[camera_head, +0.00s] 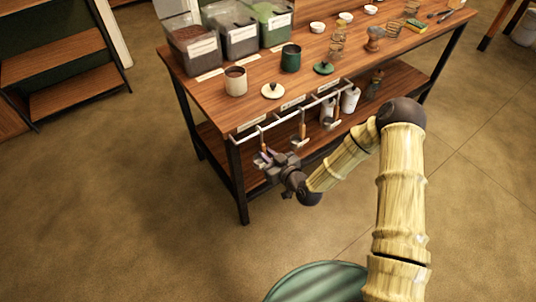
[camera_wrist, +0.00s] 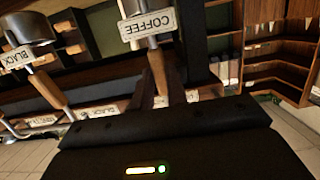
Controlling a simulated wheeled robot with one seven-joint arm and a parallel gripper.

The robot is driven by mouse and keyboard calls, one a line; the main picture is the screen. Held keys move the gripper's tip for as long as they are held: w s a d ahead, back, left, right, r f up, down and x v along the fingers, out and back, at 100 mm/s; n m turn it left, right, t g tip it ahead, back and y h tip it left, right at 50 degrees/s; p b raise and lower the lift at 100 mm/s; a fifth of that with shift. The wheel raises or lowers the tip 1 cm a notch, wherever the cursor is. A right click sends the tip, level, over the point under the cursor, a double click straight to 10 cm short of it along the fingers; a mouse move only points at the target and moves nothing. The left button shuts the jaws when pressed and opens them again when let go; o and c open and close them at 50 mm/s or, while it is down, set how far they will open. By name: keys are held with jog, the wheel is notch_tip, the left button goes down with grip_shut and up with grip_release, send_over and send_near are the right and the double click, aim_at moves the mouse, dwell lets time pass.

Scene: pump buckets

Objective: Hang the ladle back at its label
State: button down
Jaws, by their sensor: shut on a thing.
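My gripper (camera_head: 270,163) is just below the left end of the rail (camera_head: 262,129) on the table's front edge. In the wrist view my gripper (camera_wrist: 161,92) is shut on the wooden handle of a ladle (camera_wrist: 157,70). This ladle carries a white tag reading COFFEE (camera_wrist: 148,25), upside down in that view. Its metal bowl is at the top edge, partly cut off. In the head view the ladle (camera_head: 262,158) is small and partly hidden by my gripper. I cannot tell whether it touches the rail. White labels (camera_head: 251,124) sit along the table edge above the rail.
Another ladle (camera_head: 302,128) hangs to the right; a ladle tagged BLACK (camera_wrist: 45,85) shows left in the wrist view. The wooden table (camera_head: 215,95) holds bins (camera_head: 237,35), a cup (camera_head: 236,82), a green canister (camera_head: 291,58) and lids.

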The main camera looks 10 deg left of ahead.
jog(key=shift+f, duration=0.2)
jog(key=c, duration=1.3)
grip_release()
jog(key=p+v, duration=0.3)
jog(key=v, duration=1.4)
jog(key=shift+d+r, duration=0.1)
jog(key=shift+d, duration=0.1)
